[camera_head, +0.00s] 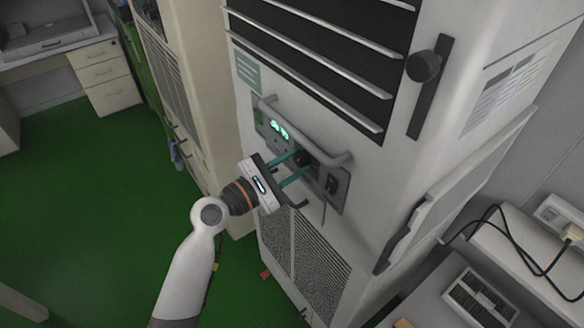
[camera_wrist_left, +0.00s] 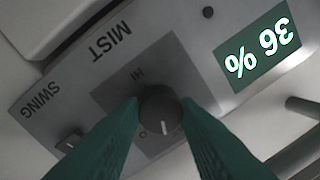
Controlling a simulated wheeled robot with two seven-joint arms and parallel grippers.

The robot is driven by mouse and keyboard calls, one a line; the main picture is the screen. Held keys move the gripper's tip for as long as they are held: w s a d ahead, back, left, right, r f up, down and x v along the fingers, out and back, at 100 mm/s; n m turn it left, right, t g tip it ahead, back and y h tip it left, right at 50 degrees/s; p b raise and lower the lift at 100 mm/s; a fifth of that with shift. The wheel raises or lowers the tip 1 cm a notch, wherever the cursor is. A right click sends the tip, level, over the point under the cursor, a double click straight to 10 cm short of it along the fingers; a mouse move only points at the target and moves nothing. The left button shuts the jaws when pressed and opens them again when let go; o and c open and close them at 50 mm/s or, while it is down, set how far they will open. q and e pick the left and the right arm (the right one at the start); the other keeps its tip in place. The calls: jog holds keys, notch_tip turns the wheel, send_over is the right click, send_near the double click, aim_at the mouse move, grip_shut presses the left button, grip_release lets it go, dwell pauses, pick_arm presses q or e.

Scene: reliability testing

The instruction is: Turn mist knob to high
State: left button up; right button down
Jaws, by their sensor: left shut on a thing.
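The mist knob (camera_wrist_left: 160,108) is a round dark knob on a grey square under the word MIST in the left wrist view. Its white line points toward the bottom of that picture, away from the HI mark (camera_wrist_left: 137,74). Another mark beside it is partly hidden by a finger. My left gripper (camera_wrist_left: 162,118) has its green fingers shut on the knob, one on each side. In the head view, my left gripper (camera_head: 297,166) reaches the control panel (camera_head: 338,187) on the white machine's front. My right gripper is not in view.
A grey bar handle (camera_head: 335,162) runs across the panel front, close to my fingers. A lit display (camera_wrist_left: 252,50) reads 36 %, upside down. A SWING switch (camera_wrist_left: 69,140) sits beside the knob. Green floor (camera_head: 90,210) is open at the left.

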pick_arm(q)
jog(key=m+b, duration=0.2)
jog(key=m, duration=0.3)
jog(key=shift+f+b, duration=0.2)
jog(key=shift+b, duration=0.1)
jog(key=m+b, duration=0.2)
jog(key=m, duration=0.1)
jog(key=shift+m+h, duration=0.3)
jog(key=shift+m, duration=0.1)
jog(key=m+b, duration=0.3)
jog(key=m, duration=0.1)
jog(key=shift+f+m, duration=0.1)
jog(key=shift+m, duration=0.3)
jog(key=m+b, duration=0.2)
jog(key=m, duration=0.2)
jog(key=shift+g+b, duration=0.35)
jog(key=shift+g, duration=0.05)
jog(key=m+b, duration=0.2)
jog(key=m, duration=0.2)
jog(key=shift+w+a+m+b, duration=0.1)
jog(key=shift+m+b, duration=0.2)
jog(key=m+b, duration=0.1)
jog(key=m, duration=0.2)
jog(key=shift+m+g+h+b, duration=0.3)
jog(key=shift+m+b, duration=0.05)
jog(key=shift+m, duration=0.05)
jog(key=m, duration=0.3)
jog(key=shift+b, duration=0.4)
jog(key=shift+r+m, duration=0.2)
jog(key=shift+m, duration=1.5)
